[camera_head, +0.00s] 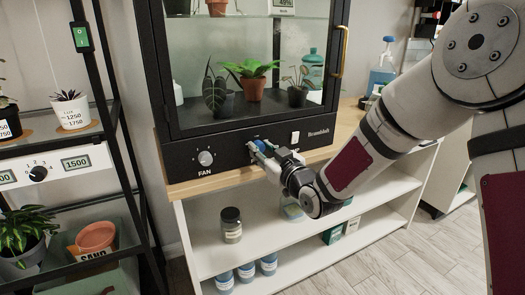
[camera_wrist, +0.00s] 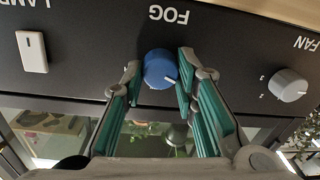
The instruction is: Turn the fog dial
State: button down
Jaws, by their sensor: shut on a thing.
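The blue fog dial (camera_wrist: 160,68) sits on the cabinet's black front panel, under the upside-down word FOG in the wrist view. Its pale pointer mark is toward the lower right in that view. My gripper (camera_wrist: 160,72) has its fingers around the dial, one on each side, and is shut on it. In the head view, my gripper (camera_head: 262,149) reaches the panel from the right, and a bit of the blue dial (camera_head: 262,143) shows between the fingers, partly hidden.
A grey fan dial (camera_head: 205,157) is left of the fog dial in the head view. A white rocker switch (camera_wrist: 32,52) is on its other side. The glass cabinet (camera_head: 163,75) holds potted plants. A white shelf (camera_head: 190,215) with bottles and a jar stands below.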

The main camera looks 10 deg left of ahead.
jog(key=m+b, duration=0.1)
jog(key=m, duration=0.5)
jog(key=shift+d+m, duration=0.1)
jog(key=shift+m, duration=0.2)
jog(key=m, duration=0.6)
jog(key=shift+f+m+t, duration=0.1)
jog(key=shift+m+t, duration=0.2)
jog(key=shift+m, duration=0.1)
jog(key=c, duration=1.3)
grip_release()
jog(key=v, duration=1.2)
jog(key=shift+f, duration=0.1)
